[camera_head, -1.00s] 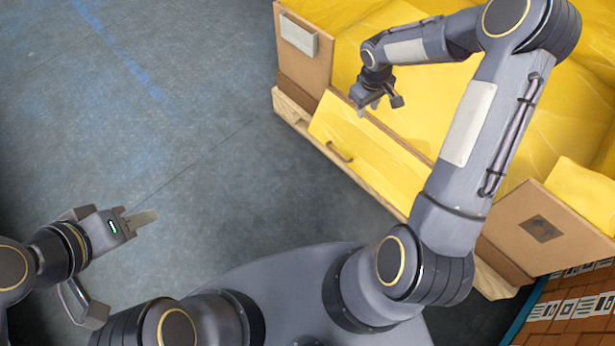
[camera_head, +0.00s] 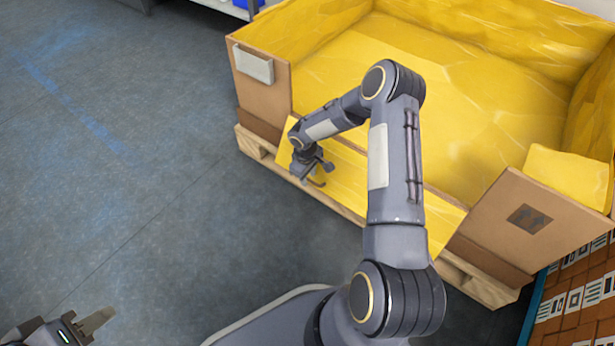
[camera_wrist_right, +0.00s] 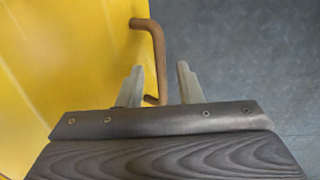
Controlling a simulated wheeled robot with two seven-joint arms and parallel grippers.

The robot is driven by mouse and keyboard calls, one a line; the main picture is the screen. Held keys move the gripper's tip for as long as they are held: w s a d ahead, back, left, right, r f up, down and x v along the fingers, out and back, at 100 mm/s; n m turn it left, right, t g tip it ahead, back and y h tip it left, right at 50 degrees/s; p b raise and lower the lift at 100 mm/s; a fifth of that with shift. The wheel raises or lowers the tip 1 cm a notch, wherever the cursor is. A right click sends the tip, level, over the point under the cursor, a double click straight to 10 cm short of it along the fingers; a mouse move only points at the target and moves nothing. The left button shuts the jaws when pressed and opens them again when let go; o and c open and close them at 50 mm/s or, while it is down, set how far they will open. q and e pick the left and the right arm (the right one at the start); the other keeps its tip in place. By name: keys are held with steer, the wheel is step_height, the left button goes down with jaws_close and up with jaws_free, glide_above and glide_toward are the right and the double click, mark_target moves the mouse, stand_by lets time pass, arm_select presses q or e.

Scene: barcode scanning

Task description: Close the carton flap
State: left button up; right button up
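The large carton (camera_head: 265,92) stands on a wooden pallet and is lined in yellow. Its front flap (camera_head: 348,187) is folded down and outward, yellow face up, with a brown bent handle (camera_head: 319,183) near its left end. My right gripper (camera_head: 314,176) is just above that handle. In the right wrist view its two fingers (camera_wrist_right: 160,84) are apart, and the lower end of the handle (camera_wrist_right: 157,55) lies between them; I cannot tell if they touch it. My left gripper (camera_head: 95,322) is at the lower left, far from the carton, its fingers not clearly separable.
The pallet (camera_head: 480,283) sticks out under the carton's front. A stack of brown boxes with printed labels (camera_head: 575,300) stands at the lower right. A shelf (camera_head: 225,8) is at the top. The grey floor (camera_head: 130,170) to the left is clear.

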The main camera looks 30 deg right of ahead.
steer(key=shift+c, duration=0.4)
jaws_close()
